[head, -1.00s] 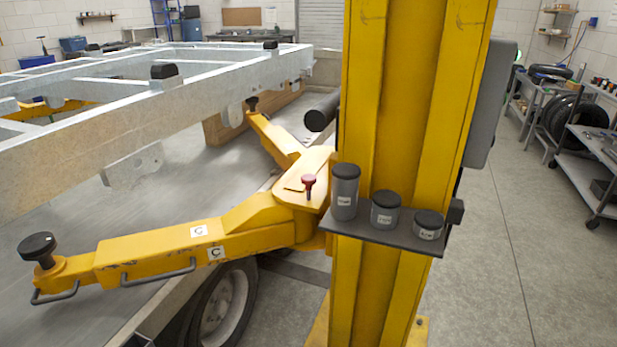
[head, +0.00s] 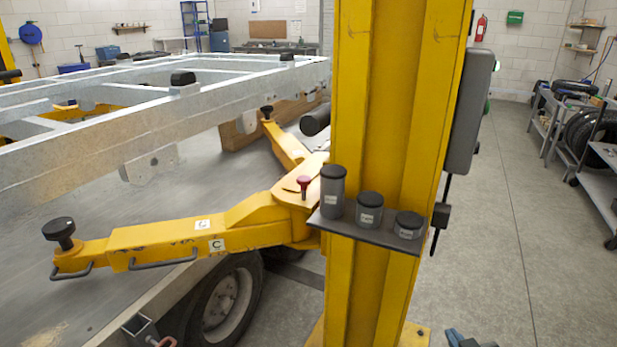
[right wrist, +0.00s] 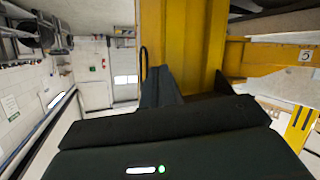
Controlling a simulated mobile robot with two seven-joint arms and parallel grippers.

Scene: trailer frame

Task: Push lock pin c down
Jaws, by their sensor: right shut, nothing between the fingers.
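Lock pin c (head: 304,183) has a red knob and stands upright on its stem at the pivot of the yellow lift arm marked C (head: 190,238), in the middle of the head view. The knob sits clear of the arm's surface. My right gripper (head: 464,339) shows only as a dark tip at the bottom edge of the head view, well below and right of the pin. In the right wrist view its dark fingers (right wrist: 165,85) are together and empty, in front of the yellow post. The pin is not seen there. My left gripper is not in view.
The yellow post (head: 385,110) stands right of the pin. A dark shelf (head: 365,236) on it bears a tall, a medium and a short cylinder (head: 409,225). The galvanised trailer frame (head: 120,135) lies left and behind. Floor to the right of the post is clear.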

